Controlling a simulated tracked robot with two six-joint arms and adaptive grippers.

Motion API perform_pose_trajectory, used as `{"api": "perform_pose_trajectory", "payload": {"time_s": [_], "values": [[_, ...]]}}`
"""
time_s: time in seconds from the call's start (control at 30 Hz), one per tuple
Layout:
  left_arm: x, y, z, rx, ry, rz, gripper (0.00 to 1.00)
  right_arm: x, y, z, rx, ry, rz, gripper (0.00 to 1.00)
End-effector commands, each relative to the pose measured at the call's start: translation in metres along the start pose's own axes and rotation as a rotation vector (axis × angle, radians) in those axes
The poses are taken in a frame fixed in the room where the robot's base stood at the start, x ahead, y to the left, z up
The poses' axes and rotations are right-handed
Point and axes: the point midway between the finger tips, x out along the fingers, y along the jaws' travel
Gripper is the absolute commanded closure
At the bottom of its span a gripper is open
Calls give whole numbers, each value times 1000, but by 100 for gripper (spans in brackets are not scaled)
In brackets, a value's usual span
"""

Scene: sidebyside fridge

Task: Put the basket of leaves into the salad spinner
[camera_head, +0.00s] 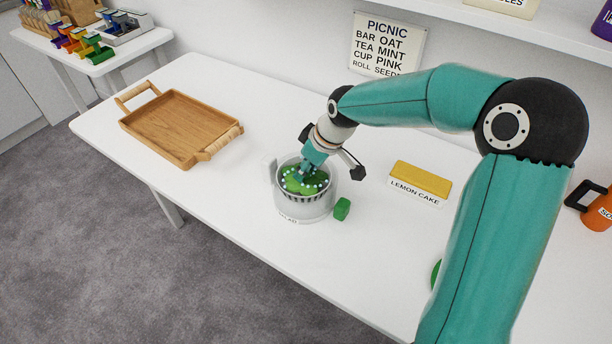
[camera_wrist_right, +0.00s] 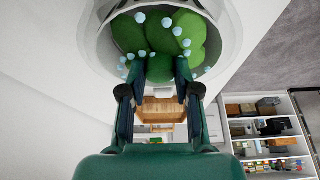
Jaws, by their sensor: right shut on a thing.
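The salad spinner (camera_head: 303,210) is a clear, whitish bowl with a handle on its left side, standing near the middle of the white table. The basket of leaves (camera_head: 306,196) shows inside its rim, with green leaves and pale drops on top. Whether it rests on the bowl's floor cannot be told. My right gripper (camera_head: 303,174) reaches down from above, with its fingertips at the leaves. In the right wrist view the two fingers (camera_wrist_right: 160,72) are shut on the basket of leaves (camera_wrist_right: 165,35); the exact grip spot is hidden. My left gripper is not in view.
A small green block (camera_head: 342,208) lies right of the spinner. A wooden tray (camera_head: 180,127) is at the left, and a yellow lemon cake box (camera_head: 420,180) at the right. A green object (camera_head: 435,273) is mostly hidden behind my right arm. The table's front left is clear.

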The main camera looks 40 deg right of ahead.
Motion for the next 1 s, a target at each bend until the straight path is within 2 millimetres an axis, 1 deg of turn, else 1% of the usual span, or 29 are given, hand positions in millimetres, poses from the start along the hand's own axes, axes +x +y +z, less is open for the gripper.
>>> {"api": "perform_pose_trajectory", "payload": {"time_s": [0.03, 0.1, 0.2, 0.53, 0.57, 0.7, 1.0], "values": [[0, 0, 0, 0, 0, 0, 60, 9, -1, 4, 0, -5, -3, 100], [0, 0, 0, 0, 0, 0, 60, 18, 0, 8, 0, -4, -2, 100], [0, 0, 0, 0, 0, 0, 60, 27, 0, 12, 0, -3, -2, 100], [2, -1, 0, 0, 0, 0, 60, 30, -1, 12, -1, -1, -1, 100], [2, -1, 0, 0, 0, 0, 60, 31, -1, 13, -1, -2, -1, 67], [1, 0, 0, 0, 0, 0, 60, 30, -1, 12, -1, -2, -2, 43], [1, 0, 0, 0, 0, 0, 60, 29, -1, 12, -2, -1, -2, 43]]}}
